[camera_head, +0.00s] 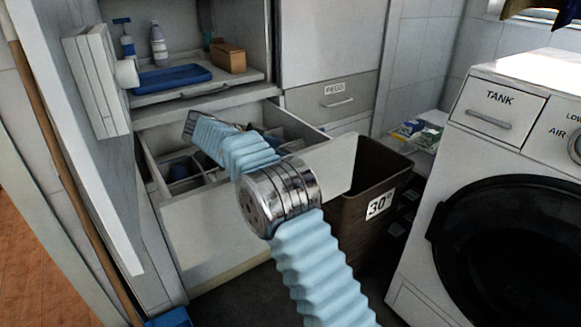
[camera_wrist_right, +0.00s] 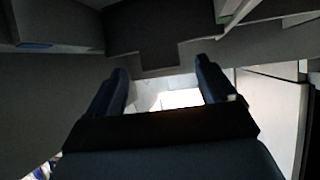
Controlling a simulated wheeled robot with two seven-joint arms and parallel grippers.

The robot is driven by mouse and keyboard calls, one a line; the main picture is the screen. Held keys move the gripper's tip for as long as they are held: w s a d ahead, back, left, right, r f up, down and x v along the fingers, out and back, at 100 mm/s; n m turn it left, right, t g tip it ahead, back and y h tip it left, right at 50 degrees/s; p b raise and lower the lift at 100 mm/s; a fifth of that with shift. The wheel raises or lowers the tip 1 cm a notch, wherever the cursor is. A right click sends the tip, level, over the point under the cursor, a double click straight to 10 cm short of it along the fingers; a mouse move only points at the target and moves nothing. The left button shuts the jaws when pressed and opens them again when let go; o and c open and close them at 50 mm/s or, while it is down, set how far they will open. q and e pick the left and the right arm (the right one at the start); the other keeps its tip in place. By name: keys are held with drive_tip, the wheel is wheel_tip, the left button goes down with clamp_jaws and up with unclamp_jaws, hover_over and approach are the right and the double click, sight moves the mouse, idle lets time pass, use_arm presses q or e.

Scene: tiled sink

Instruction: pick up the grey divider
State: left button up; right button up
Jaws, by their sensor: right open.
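The open drawer (camera_head: 205,222) has thin grey dividers (camera_head: 213,177) standing upright between its compartments. I cannot tell which single divider is the task's grey divider. My right arm, in a light blue ribbed sleeve, reaches over the drawer and covers part of its inside. In the wrist view my right gripper (camera_wrist_right: 163,78) is open, its two dark blue fingers apart with nothing between them. A dark grey panel with a notched edge (camera_wrist_right: 150,40) shows beyond the fingertips; I cannot tell whether it is a divider. In the head view the fingers are hard to make out. My left gripper is out of view.
A shelf above the drawer holds a blue tray (camera_head: 172,78), bottles (camera_head: 158,46) and a brown box (camera_head: 228,57). Right of the drawer stands a brown bin labelled 30 (camera_head: 345,228), then a washing machine (camera_head: 420,268). Dark blue items lie in the drawer.

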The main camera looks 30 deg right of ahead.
drive_tip(key=shift+x, duration=1.15)
drive_tip(key=shift+c, duration=0.2)
drive_tip(key=c, duration=1.4)
